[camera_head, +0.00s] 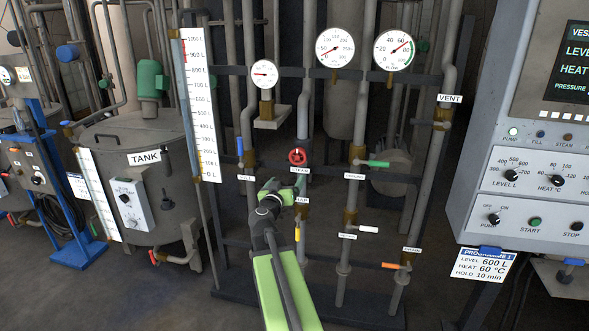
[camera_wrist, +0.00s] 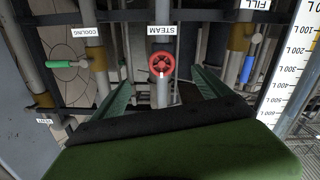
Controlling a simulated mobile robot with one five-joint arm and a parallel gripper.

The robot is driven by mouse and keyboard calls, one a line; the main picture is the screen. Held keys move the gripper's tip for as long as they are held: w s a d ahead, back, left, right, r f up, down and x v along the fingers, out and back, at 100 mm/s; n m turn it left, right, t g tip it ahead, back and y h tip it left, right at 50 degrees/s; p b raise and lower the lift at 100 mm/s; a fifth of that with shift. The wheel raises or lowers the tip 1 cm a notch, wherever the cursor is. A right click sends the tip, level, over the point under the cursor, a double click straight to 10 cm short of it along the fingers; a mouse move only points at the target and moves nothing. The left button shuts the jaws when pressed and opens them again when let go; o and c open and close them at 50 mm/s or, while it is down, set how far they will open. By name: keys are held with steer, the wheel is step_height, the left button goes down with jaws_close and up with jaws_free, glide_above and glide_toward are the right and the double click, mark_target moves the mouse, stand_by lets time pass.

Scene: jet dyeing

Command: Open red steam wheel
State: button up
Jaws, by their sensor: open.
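The red steam wheel (camera_head: 297,157) sits on a vertical pipe in the middle of the pipe rack, just above the label STEAM (camera_head: 300,170). In the wrist view the wheel (camera_wrist: 162,65) appears upside down, with the STEAM label (camera_wrist: 162,29) above it in the picture. My gripper (camera_head: 287,190) is in front of the rack, a little below the wheel in the head view. Its two green fingers (camera_wrist: 162,82) are spread apart and empty. The wheel shows between and beyond the fingertips. I see no contact with it.
A blue fill handle (camera_head: 240,146) is left of the wheel and a green cooling handle (camera_head: 378,164) is right. White and orange (camera_head: 391,266) handles sit lower. Gauges (camera_head: 335,48) are above. A control panel (camera_head: 530,190) stands at right, a tank (camera_head: 140,190) at left.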

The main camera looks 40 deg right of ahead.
mark_target(298, 159)
steer(key=shift+t, duration=0.4)
steer(key=x, duration=1.2)
steer(key=r+x, duration=0.1)
steer(key=x, duration=0.5)
steer(key=shift+s+d, duration=0.25)
steer(key=shift+d, duration=0.05)
